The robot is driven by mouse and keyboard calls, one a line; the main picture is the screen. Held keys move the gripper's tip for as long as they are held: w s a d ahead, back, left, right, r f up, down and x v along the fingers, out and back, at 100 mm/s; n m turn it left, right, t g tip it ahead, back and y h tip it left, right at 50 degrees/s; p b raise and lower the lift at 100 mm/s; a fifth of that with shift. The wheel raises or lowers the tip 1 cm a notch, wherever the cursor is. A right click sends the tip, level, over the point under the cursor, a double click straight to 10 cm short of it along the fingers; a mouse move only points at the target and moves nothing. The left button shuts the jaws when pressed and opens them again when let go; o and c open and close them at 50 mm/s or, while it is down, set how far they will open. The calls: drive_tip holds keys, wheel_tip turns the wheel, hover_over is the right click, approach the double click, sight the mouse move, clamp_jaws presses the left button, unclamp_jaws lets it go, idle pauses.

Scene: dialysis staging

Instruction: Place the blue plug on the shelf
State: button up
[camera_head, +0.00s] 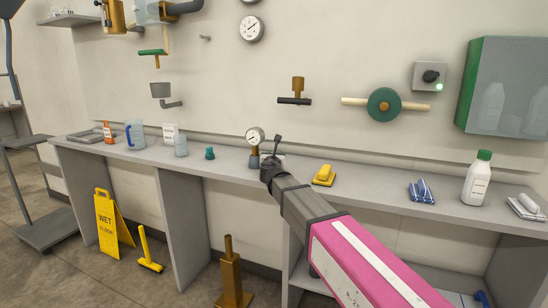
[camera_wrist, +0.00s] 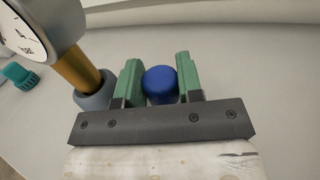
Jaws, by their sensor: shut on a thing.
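The blue plug (camera_wrist: 160,84) sits between the two green fingers of my gripper (camera_wrist: 156,76) in the wrist view. My gripper is shut on it. In the head view my arm reaches over the long grey counter (camera_head: 228,165), and its end is just right of a pressure gauge; the plug cannot be made out there. I cannot tell whether the plug touches the counter. A small grey shelf (camera_head: 68,21) is on the wall at the upper left. A lower shelf (camera_head: 420,270) shows under the counter at the right.
The gauge (camera_head: 255,137) on a brass stem stands close left of my gripper; it also shows in the wrist view (camera_wrist: 84,70). A teal plug (camera_head: 210,153) is farther left. A yellow object (camera_head: 324,175) and a white bottle (camera_head: 477,178) stand right. A wet-floor sign (camera_head: 112,222) is below.

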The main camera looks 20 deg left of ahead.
drive_tip(key=o, duration=0.9)
drive_tip(key=shift+s, duration=0.1)
drive_tip(key=v, duration=1)
drive_tip(key=shift+s+d, duration=0.1)
drive_tip(key=shift+s, duration=0.3)
drive_tip(key=shift+s+d, duration=0.1)
drive_tip(key=shift+s, duration=0.4)
